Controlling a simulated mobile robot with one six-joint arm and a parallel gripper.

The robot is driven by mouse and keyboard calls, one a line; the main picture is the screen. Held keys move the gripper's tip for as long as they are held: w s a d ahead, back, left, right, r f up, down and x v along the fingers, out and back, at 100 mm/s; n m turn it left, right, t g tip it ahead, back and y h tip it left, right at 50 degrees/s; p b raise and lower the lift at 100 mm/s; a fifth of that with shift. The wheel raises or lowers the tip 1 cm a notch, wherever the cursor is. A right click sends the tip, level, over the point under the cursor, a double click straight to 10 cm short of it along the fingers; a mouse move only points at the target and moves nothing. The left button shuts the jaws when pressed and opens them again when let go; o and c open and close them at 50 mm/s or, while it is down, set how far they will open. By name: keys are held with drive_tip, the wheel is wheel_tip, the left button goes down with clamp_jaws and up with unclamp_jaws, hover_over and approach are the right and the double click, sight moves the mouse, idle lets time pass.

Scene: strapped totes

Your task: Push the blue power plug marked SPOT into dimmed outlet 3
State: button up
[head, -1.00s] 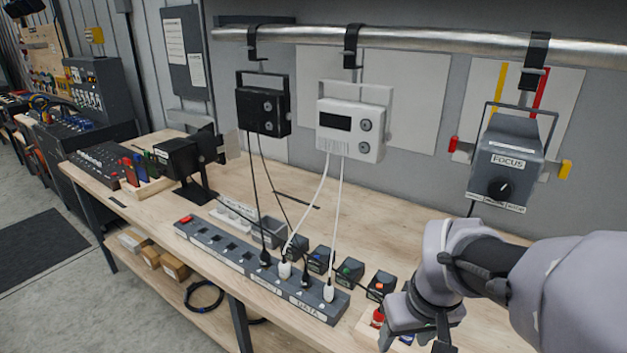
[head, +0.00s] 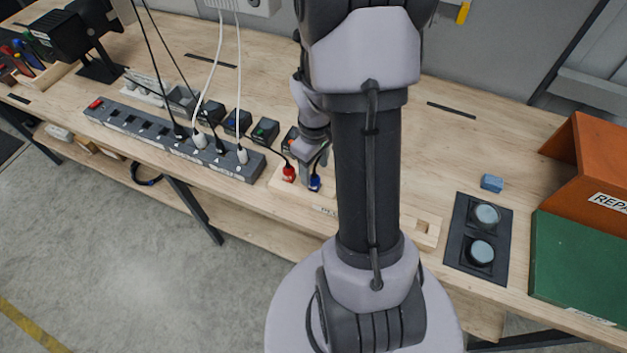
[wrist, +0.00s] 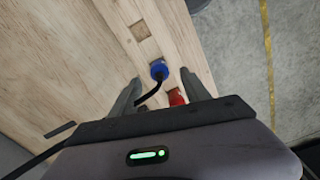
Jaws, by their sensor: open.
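The blue plug (head: 314,184) stands in a wooden holder (head: 427,232) near the bench's front edge, beside a red plug (head: 289,173). My open gripper (head: 318,158) is just above and behind them, partly hidden by my arm. In the wrist view, the blue plug (wrist: 159,70) with its black cable lies ahead, between the lines of the two fingers, not gripped. The red plug (wrist: 177,97) is close to the right finger. The SPOT mark is not legible. The dark outlet strip (head: 105,118) is to the left; its outlet numbers are not readable.
Black and white plugs fill outlets in the strip's right half; its left outlets look empty. Small dark boxes (head: 262,131) with coloured tops stand behind it. Cables hang over the strip. To the right are a panel with two round buttons (head: 482,252), a blue block (head: 492,183) and an orange bin (head: 590,165).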

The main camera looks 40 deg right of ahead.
sight(315, 176)
wheel_tip(315, 176, down, 6)
drive_tip(key=shift+r+b, duration=0.1)
drive_tip(key=shift+b, duration=0.45)
clamp_jaws()
drive_tip(key=c, duration=0.8)
unclamp_jaws()
clamp_jaws()
drive_tip(key=shift+r, duration=0.2)
